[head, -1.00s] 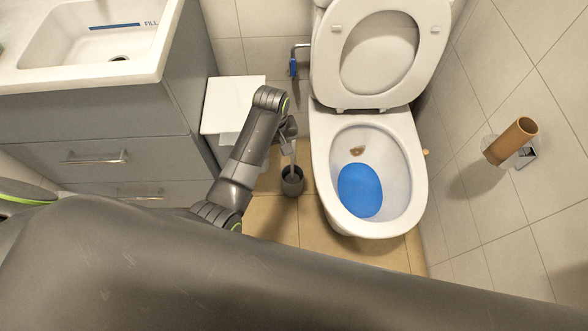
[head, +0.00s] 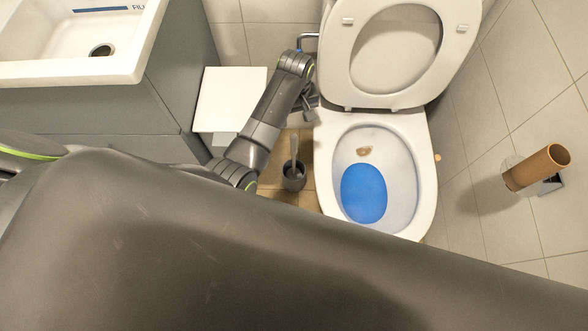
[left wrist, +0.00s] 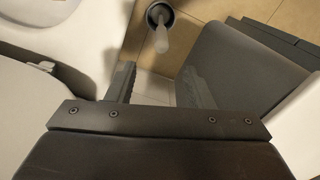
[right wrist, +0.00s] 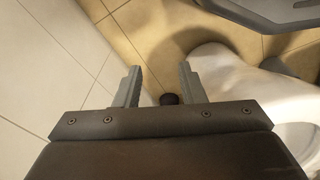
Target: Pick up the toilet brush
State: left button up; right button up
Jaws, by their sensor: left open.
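The toilet brush (head: 294,150) stands upright in a dark round holder (head: 294,180) on the tiled floor, left of the toilet. Its grey handle (left wrist: 161,38) and the holder also show at the top of the left wrist view. My left gripper (head: 309,104) is above and beyond the handle in the head view, near the toilet's left side. In the left wrist view its fingers (left wrist: 158,78) are apart with nothing between them, and the brush is outside them. My right gripper (right wrist: 159,78) is open and empty in its wrist view. The bristles are hidden in the holder.
The toilet (head: 424,170), lid raised, stands close right of the brush. A grey vanity (head: 150,100) with a sink and a white bin-like box (head: 230,98) are to the left. A paper-roll holder with a brown roll (head: 537,167) is on the right wall.

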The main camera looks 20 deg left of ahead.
aim_at(294, 135)
pick_arm(q)
notch_tip(294, 135, down, 6)
jog(key=shift+f+b, duration=0.25)
jog(key=shift+b, duration=0.95)
jog(key=f, duration=0.1)
jog(key=f+b, duration=0.1)
jog(key=f, duration=0.1)
jog(key=f+b, duration=0.1)
jog(key=f, duration=0.1)
jog(key=shift+a, duration=0.25)
jog(key=shift+f+b, duration=0.4)
pick_arm(e)
notch_tip(294, 135, up, 7)
jog(key=w+a+t+y, duration=0.1)
jog(key=w+a+t, duration=0.1)
jog(key=shift+w, duration=0.3)
pick_arm(q)
jog(key=shift+c, duration=0.4)
pick_arm(e)
jog(key=shift+f, duration=0.1)
pick_arm(q)
grip_shut()
